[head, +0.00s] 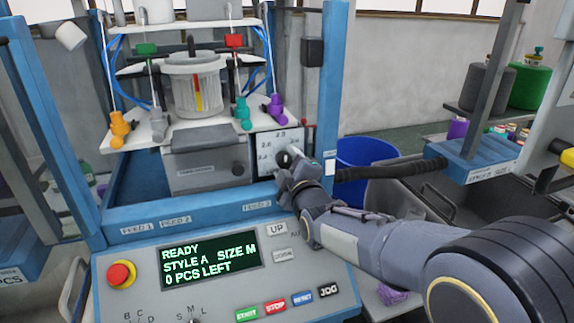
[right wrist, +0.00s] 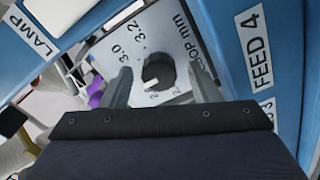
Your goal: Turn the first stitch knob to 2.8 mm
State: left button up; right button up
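The stitch knob (right wrist: 158,70) is black and round, on a pale dial plate (right wrist: 185,40) marked 3.0, 3.2 and a partly covered "OP mm". A white mark on the knob points down-left in the right wrist view; the number there cannot be read clearly. My right gripper (right wrist: 160,68) is open, one finger on each side of the knob, with gaps showing between. In the head view the knob (head: 284,159) and the plate (head: 264,140) show just beyond my right gripper (head: 291,172), which hides the plate's lower right. My left gripper is not in view.
The blue machine frame (right wrist: 225,50) with its FEED 4 label stands close beside the plate. The control panel (head: 215,270) with its display is in front. A black hose (head: 390,170) and blue bin (head: 365,152) are to the right.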

jog(key=v, duration=0.8)
jog(key=shift+b, duration=0.4)
jog(key=shift+w, duration=0.1)
